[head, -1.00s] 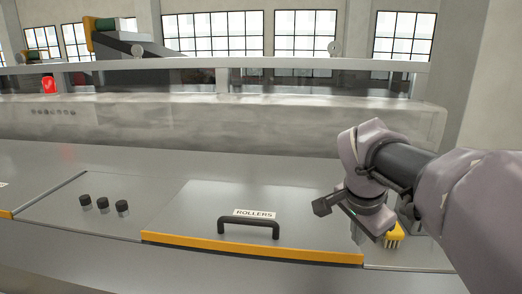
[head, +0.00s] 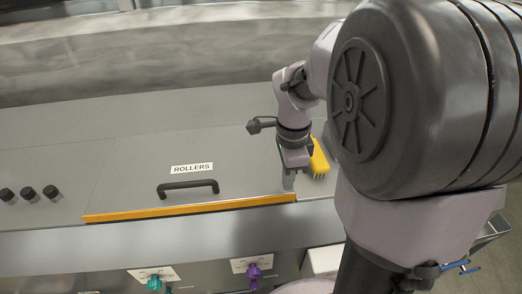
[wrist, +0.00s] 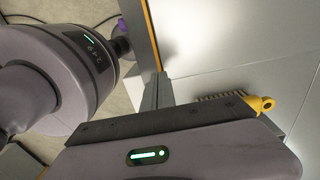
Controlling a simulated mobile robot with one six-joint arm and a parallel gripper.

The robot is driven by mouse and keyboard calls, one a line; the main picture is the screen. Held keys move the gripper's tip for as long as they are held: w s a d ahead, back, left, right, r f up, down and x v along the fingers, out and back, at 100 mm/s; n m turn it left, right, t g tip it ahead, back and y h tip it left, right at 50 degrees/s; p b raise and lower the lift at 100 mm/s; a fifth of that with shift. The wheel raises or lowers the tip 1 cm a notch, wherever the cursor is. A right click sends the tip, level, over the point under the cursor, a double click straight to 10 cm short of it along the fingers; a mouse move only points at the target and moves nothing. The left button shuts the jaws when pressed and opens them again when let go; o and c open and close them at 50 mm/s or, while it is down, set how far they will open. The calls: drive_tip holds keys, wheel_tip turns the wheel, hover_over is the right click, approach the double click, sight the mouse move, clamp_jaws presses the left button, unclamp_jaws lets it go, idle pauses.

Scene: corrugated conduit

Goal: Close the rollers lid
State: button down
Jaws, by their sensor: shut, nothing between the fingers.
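The rollers lid (head: 130,180) is a grey panel with a yellow front edge, a black bar handle (head: 188,184) and a "ROLLERS" label. It lies flat, looking level with the surface around it. In the wrist view, part of the lid (wrist: 215,35) shows at the upper right, with its yellow edge running down the middle. My gripper (head: 289,182) points down at the lid's front right corner, right of the handle. Its fingers (wrist: 158,90) are shut with nothing between them. Whether the fingertips touch the lid or the panel, I cannot tell.
A yellow brush (head: 319,158) lies on the panel just right of my gripper. Black knobs (head: 28,193) stand left of the lid. Teal (head: 154,283) and purple (head: 253,270) knobs sit on the front face below. The panel behind the handle is clear.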

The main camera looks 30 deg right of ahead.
sight(287, 195)
drive_tip(key=shift+s+a+f, duration=0.1)
drive_tip(key=shift+s+f, duration=0.05)
drive_tip(key=shift+f, duration=0.4)
drive_tip(key=shift+s+f, duration=0.1)
drive_tip(key=shift+f, duration=0.45)
drive_tip(key=shift+w+f, duration=0.2)
drive_tip(key=shift+f, duration=0.2)
drive_tip(key=shift+s, duration=0.1)
